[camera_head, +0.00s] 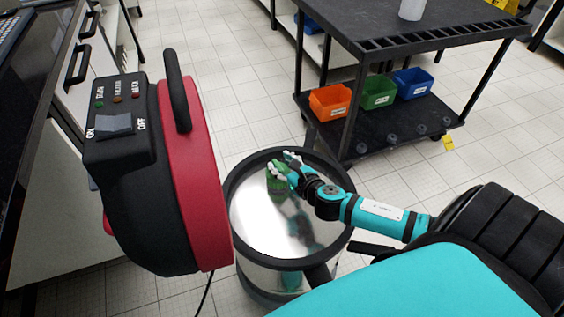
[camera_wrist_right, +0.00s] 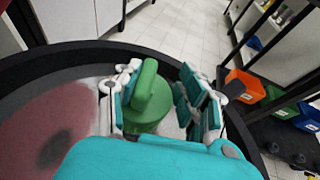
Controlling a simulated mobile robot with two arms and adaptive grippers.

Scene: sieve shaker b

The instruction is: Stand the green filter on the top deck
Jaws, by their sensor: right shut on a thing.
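The green filter (camera_head: 276,181) is over the round, shiny top deck (camera_head: 262,226) of the sieve shaker, near its far side. My right gripper (camera_head: 285,167) is shut on the filter. In the right wrist view the filter (camera_wrist_right: 147,97) shows as a green cylinder with a narrower rounded top, between the two fingers of my right gripper (camera_wrist_right: 150,95). It looks roughly upright. Whether its base touches the deck is hidden by the gripper. My left gripper is not in view.
The shaker's red and black lid (camera_head: 190,170) stands tilted open at the left of the deck. A dark raised rim (camera_head: 237,180) surrounds the deck. A black cart (camera_head: 420,125) with orange, green and blue bins stands behind. Tiled floor lies between.

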